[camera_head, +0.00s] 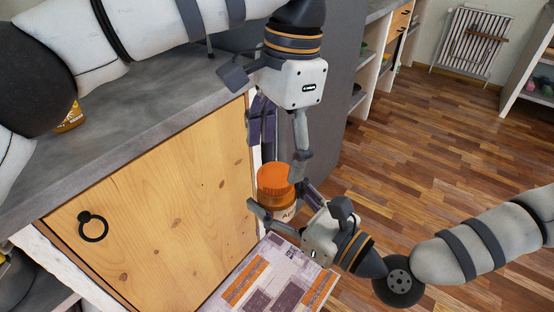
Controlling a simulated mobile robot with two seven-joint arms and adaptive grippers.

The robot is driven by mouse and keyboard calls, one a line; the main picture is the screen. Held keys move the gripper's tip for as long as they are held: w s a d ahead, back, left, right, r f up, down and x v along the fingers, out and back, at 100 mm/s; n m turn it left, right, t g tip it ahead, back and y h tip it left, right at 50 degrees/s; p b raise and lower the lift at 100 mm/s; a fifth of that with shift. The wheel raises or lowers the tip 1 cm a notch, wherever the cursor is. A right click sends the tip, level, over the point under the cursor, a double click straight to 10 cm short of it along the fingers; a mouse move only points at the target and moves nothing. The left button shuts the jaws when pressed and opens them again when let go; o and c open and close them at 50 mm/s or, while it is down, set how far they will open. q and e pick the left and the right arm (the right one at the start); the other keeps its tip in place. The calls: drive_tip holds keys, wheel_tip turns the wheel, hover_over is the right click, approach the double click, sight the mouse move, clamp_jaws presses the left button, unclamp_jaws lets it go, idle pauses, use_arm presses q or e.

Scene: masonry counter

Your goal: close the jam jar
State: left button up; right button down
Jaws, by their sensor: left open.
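The jam jar (284,212) is held upright in the air, in front of the wooden cabinet door's right edge. Its pale label shows part of some lettering. An orange lid (275,177) sits at the jar's mouth; I cannot tell if it is fully seated. My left gripper (283,158) comes down from above, open, with its fingers spread just over and beside the lid. My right gripper (287,205) reaches in from the right, with its fingers on both sides of the jar body, shut on it. The far finger is partly hidden.
A grey counter (140,125) runs along the left, above a wooden cabinet door (170,215) with a black ring handle (92,226). Another orange-labelled jar (70,118) stands on the counter, partly hidden by my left arm. A patterned rug (265,275) lies below.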

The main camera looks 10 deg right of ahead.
use_arm(q)
drive_tip(key=shift+r, duration=0.5)
drive_tip(key=shift+c, duration=0.3)
